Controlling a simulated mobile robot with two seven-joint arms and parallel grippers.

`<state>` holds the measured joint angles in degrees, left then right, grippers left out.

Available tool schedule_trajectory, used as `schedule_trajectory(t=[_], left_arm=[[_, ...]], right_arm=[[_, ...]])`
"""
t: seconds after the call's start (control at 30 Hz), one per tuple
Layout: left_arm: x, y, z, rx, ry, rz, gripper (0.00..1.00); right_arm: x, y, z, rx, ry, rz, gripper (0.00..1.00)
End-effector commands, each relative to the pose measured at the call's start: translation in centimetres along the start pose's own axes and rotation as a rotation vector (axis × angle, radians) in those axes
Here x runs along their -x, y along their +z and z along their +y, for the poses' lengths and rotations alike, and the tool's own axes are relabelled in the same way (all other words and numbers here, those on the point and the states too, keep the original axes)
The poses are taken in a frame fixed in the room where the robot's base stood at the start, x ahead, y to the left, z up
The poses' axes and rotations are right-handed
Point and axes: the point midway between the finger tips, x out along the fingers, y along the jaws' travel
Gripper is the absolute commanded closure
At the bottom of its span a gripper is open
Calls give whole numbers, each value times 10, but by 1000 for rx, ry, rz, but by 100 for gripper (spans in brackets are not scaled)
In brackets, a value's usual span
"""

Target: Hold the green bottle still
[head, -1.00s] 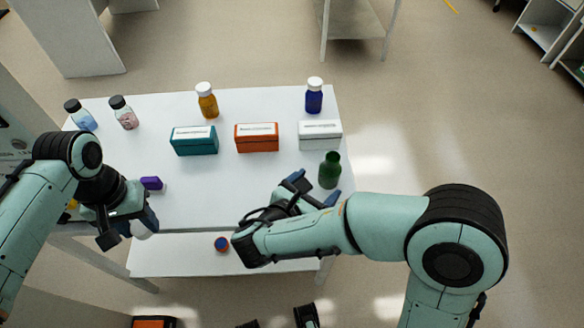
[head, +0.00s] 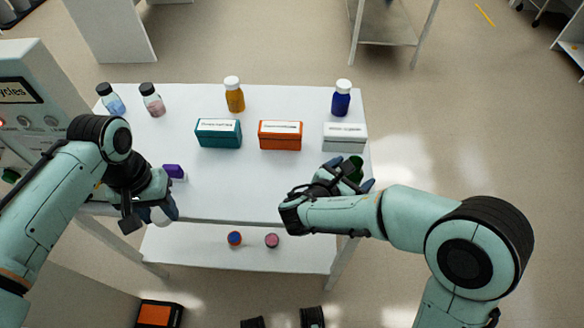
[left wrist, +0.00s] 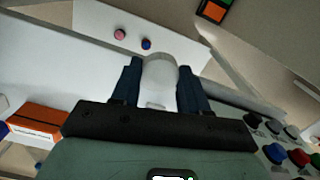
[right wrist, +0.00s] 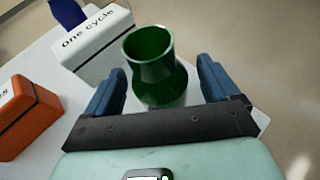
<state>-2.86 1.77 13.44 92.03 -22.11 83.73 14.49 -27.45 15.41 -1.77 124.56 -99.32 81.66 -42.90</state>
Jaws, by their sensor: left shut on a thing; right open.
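The green bottle (head: 356,168) stands near the right edge of the white table, partly hidden by my right gripper in the head view. In the right wrist view the open-necked green bottle (right wrist: 154,66) stands upright between the two blue fingers. My right gripper (right wrist: 158,88) is open around it, with a visible gap to the finger on the right. My left gripper (left wrist: 158,84) is shut on a white cylindrical object (left wrist: 159,80), held at the table's front left; in the head view this object (head: 160,214) is mostly hidden by the gripper.
Teal (head: 218,133), orange (head: 280,135) and white (head: 345,137) boxes stand across the table (head: 240,195). Amber (head: 234,95) and blue (head: 341,99) bottles are behind them. A purple item (head: 174,171) lies near my left gripper. The front middle is clear.

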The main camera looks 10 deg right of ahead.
Motion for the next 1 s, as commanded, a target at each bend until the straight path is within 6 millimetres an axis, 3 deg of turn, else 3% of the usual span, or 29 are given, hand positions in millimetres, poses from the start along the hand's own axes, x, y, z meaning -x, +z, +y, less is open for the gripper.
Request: schedule_trajectory(t=[0.37, 0.4, 0.57, 1.0], left_arm=[[0, 0, 0, 0, 0, 0, 84], [0, 0, 0, 0, 0, 0, 84], [0, 0, 0, 0, 0, 0, 84], [2, 0, 0, 0, 0, 1, 84]], right_arm=[[-3, 0, 0, 1, 1, 1, 12], [-3, 0, 0, 1, 1, 1, 18], [-3, 0, 0, 1, 0, 1, 70], [0, 8, 0, -1, 2, -1, 70]])
